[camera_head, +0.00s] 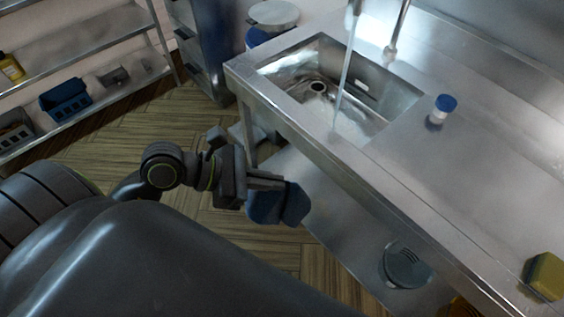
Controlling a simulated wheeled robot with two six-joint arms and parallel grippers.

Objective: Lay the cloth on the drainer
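My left gripper (270,183) reaches in from the left and is shut on a folded blue cloth (290,206). The cloth hangs from the fingers in front of the steel counter, above the level of the floor and lower shelf, clear of the worktop. The drainer appears to be the flat steel surface (470,165) to the right of the sink; its middle is bare. My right gripper is not in view.
A sink basin (300,72) has water (346,75) running into it. A small white pot with a blue lid (442,108) stands right of the basin. A yellow block (545,276) lies at the counter's near right. The counter's front edge (385,195) lies right of my gripper.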

